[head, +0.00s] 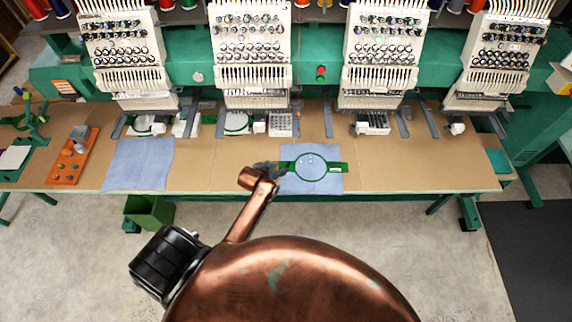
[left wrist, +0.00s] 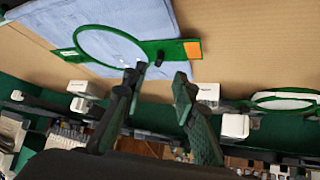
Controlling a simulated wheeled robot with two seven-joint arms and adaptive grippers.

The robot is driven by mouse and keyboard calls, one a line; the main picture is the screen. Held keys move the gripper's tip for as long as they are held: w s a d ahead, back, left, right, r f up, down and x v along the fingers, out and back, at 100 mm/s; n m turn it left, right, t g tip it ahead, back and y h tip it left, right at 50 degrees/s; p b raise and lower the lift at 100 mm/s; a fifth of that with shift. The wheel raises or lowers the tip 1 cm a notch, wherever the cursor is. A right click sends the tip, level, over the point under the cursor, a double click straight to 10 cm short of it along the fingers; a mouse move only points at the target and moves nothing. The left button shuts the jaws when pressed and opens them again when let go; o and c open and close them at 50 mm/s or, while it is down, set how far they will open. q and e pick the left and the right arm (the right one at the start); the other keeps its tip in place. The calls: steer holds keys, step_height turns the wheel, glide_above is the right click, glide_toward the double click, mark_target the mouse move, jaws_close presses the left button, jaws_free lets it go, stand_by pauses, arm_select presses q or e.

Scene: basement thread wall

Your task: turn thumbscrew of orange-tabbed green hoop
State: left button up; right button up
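The green hoop (head: 344,168) lies on a blue cloth (head: 312,187) at the table's front edge. In the left wrist view, the hoop's green bar (left wrist: 174,49) carries an orange tab (left wrist: 192,49). A small dark knob (left wrist: 159,59), apparently the thumbscrew, stands on the hoop between ring and tab. My left gripper (head: 276,168) is at the hoop's left end in the head view. In the left wrist view, its fingers (left wrist: 158,78) are open and spread to either side of the knob, with nothing visible between them. Contact cannot be told. My right gripper is not in view.
Another blue cloth (head: 138,164) lies to the left, near an orange tray (head: 70,172). Embroidery machine heads (head: 250,55) stand along the back, with a second hoop (head: 237,122) beneath. The brown table (head: 420,165) is clear to the right.

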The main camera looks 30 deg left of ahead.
mark_target(287, 164)
arm_select(q)
steer(key=shift+w+f, duration=0.1)
steer(key=shift+w, duration=0.35)
steer(key=x, duration=0.7)
steer(key=shift+w+f, duration=0.1)
steer(key=shift+c, duration=0.7)
jaws_close()
